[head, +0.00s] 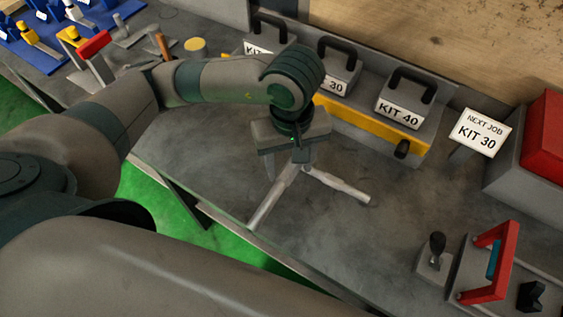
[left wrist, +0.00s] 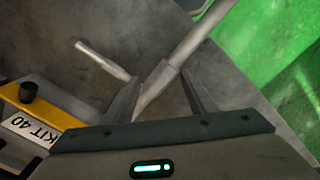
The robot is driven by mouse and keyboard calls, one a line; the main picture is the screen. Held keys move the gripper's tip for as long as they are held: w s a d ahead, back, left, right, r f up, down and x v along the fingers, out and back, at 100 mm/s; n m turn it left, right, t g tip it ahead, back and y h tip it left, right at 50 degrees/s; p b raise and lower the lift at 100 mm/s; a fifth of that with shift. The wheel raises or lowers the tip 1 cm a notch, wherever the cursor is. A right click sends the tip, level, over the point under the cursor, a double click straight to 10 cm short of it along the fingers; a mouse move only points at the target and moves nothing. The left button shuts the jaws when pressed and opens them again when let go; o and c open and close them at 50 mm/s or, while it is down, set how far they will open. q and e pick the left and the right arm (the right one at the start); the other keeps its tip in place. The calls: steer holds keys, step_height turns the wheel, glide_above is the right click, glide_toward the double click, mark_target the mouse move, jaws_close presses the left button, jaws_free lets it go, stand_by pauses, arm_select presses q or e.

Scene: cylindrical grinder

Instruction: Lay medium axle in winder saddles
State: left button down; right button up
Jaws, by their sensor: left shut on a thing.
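My left gripper (head: 287,166) points down over the grey bench. In the left wrist view its fingers (left wrist: 161,80) stand on either side of a long, stepped grey axle (left wrist: 190,45), and it is shut on it. The axle (head: 268,203) slants toward the bench's front edge in the head view; I cannot tell whether it is clear of the bench. A second, shorter axle (head: 342,188) lies to its right, also in the left wrist view (left wrist: 103,60). Which is the medium one is not marked. I cannot surely identify the winder saddles. My right gripper is not in view.
Several grey kit weights, one marked KIT 40 (head: 404,101), stand at the back behind a yellow strip (head: 370,127). A NEXT JOB KIT 30 sign (head: 480,132) stands right of them. A red-handled fixture (head: 489,262) and black knob (head: 436,246) are at right.

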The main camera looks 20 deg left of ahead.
arm_select(q)
steer(key=shift+w+a+f, duration=0.2)
steer(key=shift+w+a, duration=0.1)
steer(key=shift+w, duration=0.05)
steer(key=w+a+f+p, duration=0.1)
steer(key=w+a+f, duration=0.1)
steer(key=w+a+f+p, duration=0.1)
steer(key=w+a+f, duration=0.1)
steer(key=w+a, duration=0.1)
steer(key=w+a+f+p, duration=0.1)
steer(key=w+a+f, duration=0.1)
steer(key=shift+w+a+f, duration=0.25)
steer(key=shift+w+a, duration=0.1)
steer(key=shift+f, duration=0.1)
steer(key=shift+s+f+p, duration=0.1)
steer(key=shift+f+p, duration=0.8)
steer(key=shift+f, duration=0.95)
steer(key=shift+f, duration=0.2)
